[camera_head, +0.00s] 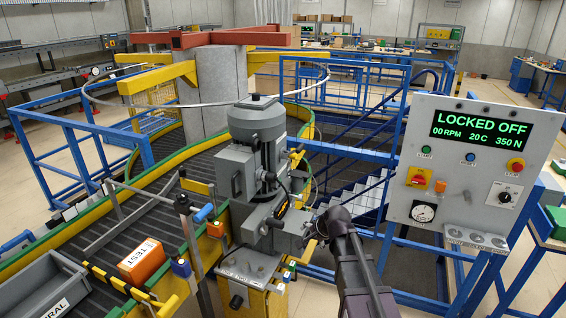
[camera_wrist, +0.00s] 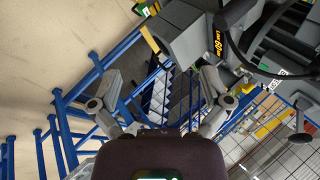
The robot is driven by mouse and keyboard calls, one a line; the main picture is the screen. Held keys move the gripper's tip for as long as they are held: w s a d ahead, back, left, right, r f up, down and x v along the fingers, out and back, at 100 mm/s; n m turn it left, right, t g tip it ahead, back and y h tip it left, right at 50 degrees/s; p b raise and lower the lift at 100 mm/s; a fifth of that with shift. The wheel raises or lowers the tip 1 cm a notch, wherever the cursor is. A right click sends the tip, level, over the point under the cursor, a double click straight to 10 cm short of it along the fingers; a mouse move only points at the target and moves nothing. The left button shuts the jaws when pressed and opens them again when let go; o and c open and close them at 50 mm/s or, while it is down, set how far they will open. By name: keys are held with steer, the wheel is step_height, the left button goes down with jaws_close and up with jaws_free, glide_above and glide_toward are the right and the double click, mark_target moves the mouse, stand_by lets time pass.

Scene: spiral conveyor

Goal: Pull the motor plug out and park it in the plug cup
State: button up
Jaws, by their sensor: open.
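The grey motor (camera_head: 258,125) stands upright beside the spiral conveyor in the head view. A black cable and dark fitting show at its lower front (camera_head: 268,178); I cannot tell for sure which part is the plug. My gripper (camera_head: 312,228) is just right of the grey gearbox below the motor, partly blurred into it. In the wrist view my gripper (camera_wrist: 162,98) has its two fingers spread wide with nothing between them. Grey housing with a yellow-lettered label (camera_wrist: 215,45) and a black cable loop (camera_wrist: 245,40) lie beyond the right finger. I cannot identify the plug cup with certainty.
A control panel (camera_head: 455,170) reads LOCKED OFF, 00 RPM, 20 C, 350 N. A small ledge (camera_head: 477,240) with round fittings sits under it. Blue railings (camera_head: 345,155) stand behind my gripper. An orange TEST box (camera_head: 143,262) and grey tote (camera_head: 45,290) rest on the conveyor.

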mark_target(271, 176)
steer(key=w+a+r+m+t+y+p, duration=0.1)
steer(key=w+a+r+m+t+p, duration=0.1)
steer(key=w+a+r+m+p, duration=0.2)
steer(key=w+a+r+m+t+y+p, duration=0.1)
steer(key=w+a+r+m+p, duration=0.3)
steer(key=w+r, duration=0.5)
step_height(271, 176, up, 3)
steer(key=shift+a+f+m+t+y, duration=0.1)
steer(key=shift+a+m+t+y, duration=0.3)
steer(key=shift+a+m+t, duration=0.3)
steer(key=shift+w, duration=0.15)
steer(key=b+x, duration=0.6)
steer(key=x, duration=0.7)
steer(key=shift+w+a+f+b, duration=0.2)
steer(key=shift+w+b, duration=0.05)
steer(key=shift+b, duration=0.15)
jaws_close()
